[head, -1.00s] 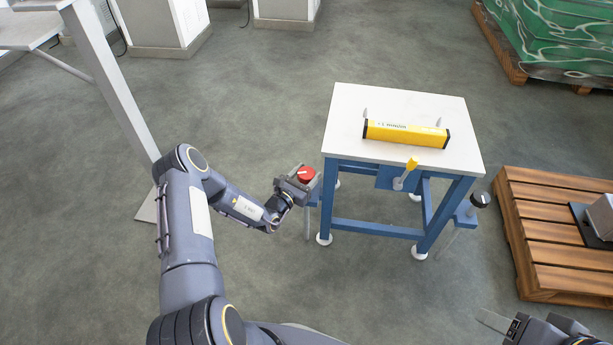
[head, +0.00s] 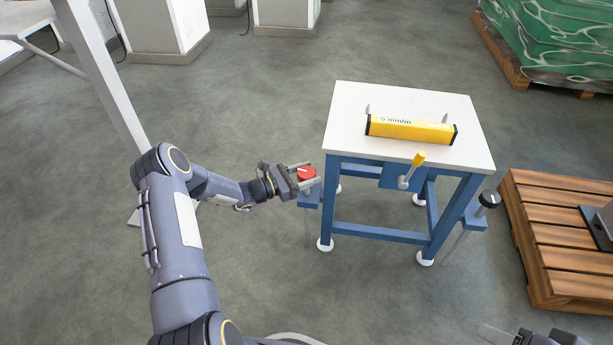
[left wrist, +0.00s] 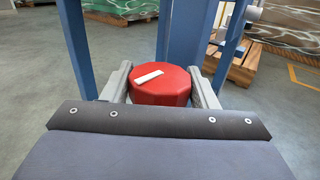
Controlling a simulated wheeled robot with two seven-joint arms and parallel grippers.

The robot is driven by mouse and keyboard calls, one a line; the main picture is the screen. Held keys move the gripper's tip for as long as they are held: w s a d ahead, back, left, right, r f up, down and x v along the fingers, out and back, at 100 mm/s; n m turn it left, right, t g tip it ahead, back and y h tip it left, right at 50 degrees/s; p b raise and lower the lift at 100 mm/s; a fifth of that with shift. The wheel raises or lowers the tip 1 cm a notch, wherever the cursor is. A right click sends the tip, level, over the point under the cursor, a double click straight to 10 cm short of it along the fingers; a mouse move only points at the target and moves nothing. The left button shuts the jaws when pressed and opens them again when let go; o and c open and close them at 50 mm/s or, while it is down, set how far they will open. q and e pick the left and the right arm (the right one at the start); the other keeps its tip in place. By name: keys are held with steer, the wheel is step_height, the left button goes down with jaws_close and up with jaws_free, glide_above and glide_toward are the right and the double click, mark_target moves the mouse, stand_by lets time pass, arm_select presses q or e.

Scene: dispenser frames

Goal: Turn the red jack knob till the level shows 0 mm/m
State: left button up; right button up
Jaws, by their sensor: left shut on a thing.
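The red jack knob (head: 306,173) with a white mark sits on a blue bracket at the left side of the small table (head: 350,96). My left gripper (head: 308,174) is shut on it, with one finger on each side. The left wrist view also shows the red knob (left wrist: 160,90) between the two fingers, its white mark slanting up to the right. The yellow level (head: 410,131) lies on the white tabletop; its small display appears to read "0 mm/m". My right gripper (head: 500,335) shows only partly at the bottom right edge.
A black knob (head: 489,199) is on the table's right bracket. A yellow-handled lever (head: 413,168) is on the table's front. A wooden pallet (head: 565,235) stands close on the right. The floor in front of the table is clear.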

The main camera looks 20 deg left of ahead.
stand_by(0.3)
arm_select(q)
steer(key=o, duration=0.7)
steer(key=p+v, duration=0.2)
steer(key=v, duration=0.4)
steer(key=shift+s+a, duration=0.25)
steer(key=shift+a, duration=0.05)
steer(key=shift+s+a, duration=0.4)
steer(key=shift+s, duration=0.05)
